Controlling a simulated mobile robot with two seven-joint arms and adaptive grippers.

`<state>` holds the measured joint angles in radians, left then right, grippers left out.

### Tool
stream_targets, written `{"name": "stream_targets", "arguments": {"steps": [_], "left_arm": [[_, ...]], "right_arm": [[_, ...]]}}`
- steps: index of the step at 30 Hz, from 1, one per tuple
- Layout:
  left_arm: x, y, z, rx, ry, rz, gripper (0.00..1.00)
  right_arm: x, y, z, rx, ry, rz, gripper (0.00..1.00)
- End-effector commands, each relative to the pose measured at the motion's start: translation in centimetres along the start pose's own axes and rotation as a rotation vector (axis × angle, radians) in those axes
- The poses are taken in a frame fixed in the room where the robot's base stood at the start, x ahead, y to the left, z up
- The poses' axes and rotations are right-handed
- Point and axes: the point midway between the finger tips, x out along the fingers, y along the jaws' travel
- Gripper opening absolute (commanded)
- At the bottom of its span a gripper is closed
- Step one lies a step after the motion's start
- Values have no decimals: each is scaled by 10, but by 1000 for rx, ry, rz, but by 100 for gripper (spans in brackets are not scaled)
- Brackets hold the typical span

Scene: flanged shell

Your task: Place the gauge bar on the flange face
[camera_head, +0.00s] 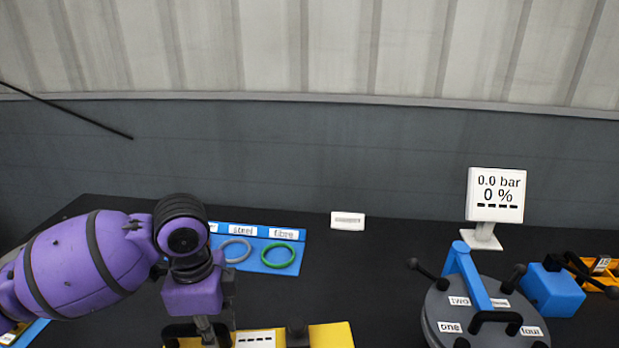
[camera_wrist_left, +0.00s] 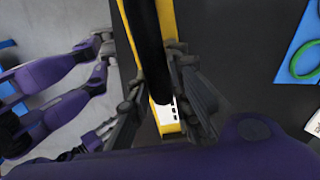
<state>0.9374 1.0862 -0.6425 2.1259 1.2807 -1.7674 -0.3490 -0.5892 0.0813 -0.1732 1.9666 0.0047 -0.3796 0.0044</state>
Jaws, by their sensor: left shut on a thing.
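My left gripper (camera_head: 207,338) points down over the yellow block (camera_head: 333,336) at the bottom of the head view.
A blue mat (camera_head: 262,231) holds a grey ring (camera_head: 236,250) and a green ring (camera_head: 279,258). A white display (camera_head: 497,195) reads 0.0 bar, 0 %. A blue block (camera_head: 552,291) and an orange tray (camera_head: 590,277) stand right of the shell.

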Motion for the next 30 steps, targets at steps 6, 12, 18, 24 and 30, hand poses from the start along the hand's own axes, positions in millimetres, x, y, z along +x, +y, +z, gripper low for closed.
{"name": "stream_targets", "arguments": {"steps": [6, 12, 18, 24, 30], "left_arm": [[-4, 6, -2, -399, -4, 7, 0], [-12, 14, -5, -791, -10, 12, 0], [-25, 21, -10, -1150, -11, 10, 0], [-37, 28, -15, -1388, -10, 8, 0], [-55, 32, -21, -1429, 10, -5, 0]], "right_arm": [[0, 1, 0, 0, -3, 0, 40], [-1, 1, -1, -1, -5, -1, 40], [-3, -1, -4, -6, -3, -8, 40], [-6, -2, -10, -6, 5, -10, 40], [-10, -3, -19, -4, 17, -11, 40]]}}
